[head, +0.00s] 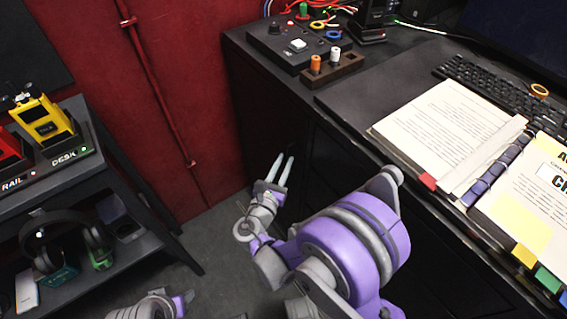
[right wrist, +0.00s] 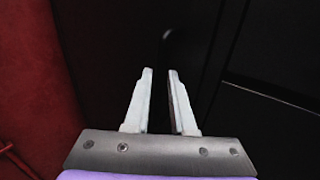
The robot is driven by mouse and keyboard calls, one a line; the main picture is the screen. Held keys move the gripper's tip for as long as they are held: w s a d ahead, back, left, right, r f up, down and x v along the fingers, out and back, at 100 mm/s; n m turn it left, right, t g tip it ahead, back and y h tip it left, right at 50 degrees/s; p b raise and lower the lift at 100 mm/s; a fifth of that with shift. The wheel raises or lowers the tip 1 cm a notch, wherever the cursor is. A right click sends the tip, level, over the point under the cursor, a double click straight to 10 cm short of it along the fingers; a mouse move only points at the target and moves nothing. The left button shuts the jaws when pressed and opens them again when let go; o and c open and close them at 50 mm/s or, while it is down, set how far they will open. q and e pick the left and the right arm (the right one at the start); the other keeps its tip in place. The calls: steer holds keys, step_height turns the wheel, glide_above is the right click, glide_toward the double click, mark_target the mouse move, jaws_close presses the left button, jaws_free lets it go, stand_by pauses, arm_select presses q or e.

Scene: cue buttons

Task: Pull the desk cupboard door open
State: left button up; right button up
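The desk cupboard door (head: 335,185) is a dark panel on the front of the black desk, below its top edge. In the right wrist view, a slim dark handle (right wrist: 164,45) stands on the dark front, just beyond my fingertips. My right gripper (head: 283,166) points at this front; its two pale fingers are apart. It also shows in the right wrist view (right wrist: 160,72), with a gap between the fingers and the handle's lower end in line with it. Whether the fingers touch the handle is too dark to tell.
The desk top holds a button box (head: 298,45), a wooden peg block (head: 333,72), an open binder (head: 470,150) and a keyboard (head: 490,85). A dark shelf unit (head: 90,190) stands left, with headphones (head: 65,240). Floor (head: 205,240) shows between shelf and desk.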

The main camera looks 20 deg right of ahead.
jaws_close()
stand_by(1.1)
